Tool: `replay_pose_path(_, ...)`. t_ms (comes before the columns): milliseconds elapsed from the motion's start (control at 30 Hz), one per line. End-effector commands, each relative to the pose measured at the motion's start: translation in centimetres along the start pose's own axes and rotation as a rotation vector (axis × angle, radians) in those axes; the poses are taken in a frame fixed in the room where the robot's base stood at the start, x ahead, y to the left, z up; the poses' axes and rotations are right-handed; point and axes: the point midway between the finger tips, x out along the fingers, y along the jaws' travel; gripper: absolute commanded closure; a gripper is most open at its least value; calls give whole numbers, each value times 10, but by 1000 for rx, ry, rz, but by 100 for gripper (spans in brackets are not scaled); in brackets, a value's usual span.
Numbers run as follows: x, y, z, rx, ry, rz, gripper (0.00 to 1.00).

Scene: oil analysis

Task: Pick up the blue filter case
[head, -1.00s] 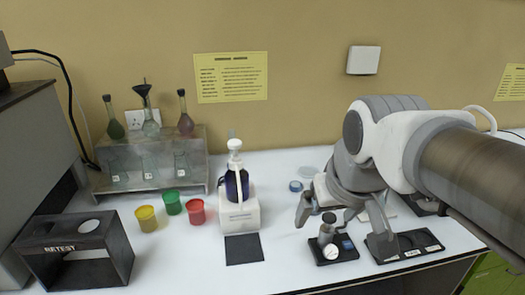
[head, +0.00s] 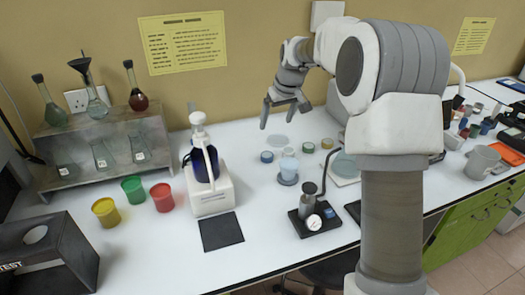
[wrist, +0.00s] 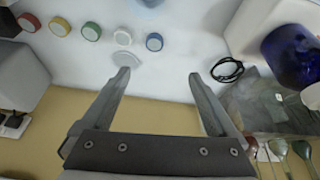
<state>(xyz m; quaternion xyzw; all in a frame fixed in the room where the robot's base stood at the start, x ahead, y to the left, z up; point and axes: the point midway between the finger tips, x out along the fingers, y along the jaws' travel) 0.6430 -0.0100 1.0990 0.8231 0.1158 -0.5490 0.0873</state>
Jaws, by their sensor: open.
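The blue filter case (head: 267,156) is a small round case on the white bench, at the left end of a row of similar cases. In the wrist view the blue case (wrist: 154,41) is the rightmost of the row. My gripper (head: 283,110) is open and empty, raised above the back of the bench near the wall. In the wrist view its fingertips (wrist: 158,76) are spread apart, with the blue case beyond them and a little above in the picture. It touches nothing that I can see.
A yellow-topped case (head: 327,143) and a green one (wrist: 91,31) share the row. A clear disc (head: 277,140) lies behind the blue case, a pale blue cup (head: 289,165) in front. A dispenser bottle (head: 202,165) stands left, a black gauge stand (head: 313,215) in front.

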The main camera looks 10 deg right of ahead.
Motion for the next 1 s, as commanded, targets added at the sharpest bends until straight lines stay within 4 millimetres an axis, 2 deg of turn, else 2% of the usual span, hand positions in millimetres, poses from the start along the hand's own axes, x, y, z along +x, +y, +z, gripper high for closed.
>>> replay_pose_path(33, 14, 4, -3, -1, -2, -8, 6)
replay_pose_path(100, 26, 8, -7, -4, -1, -14, 6)
replay_pose_path(367, 56, 12, -11, -9, -2, -24, 6)
replay_pose_path(700, 129, 10, -10, -7, -2, -23, 6)
replay_pose_path(800, 146, 10, -11, -7, -1, -23, 6)
replay_pose_path(1000, 161, 10, -11, -7, 0, -21, 6)
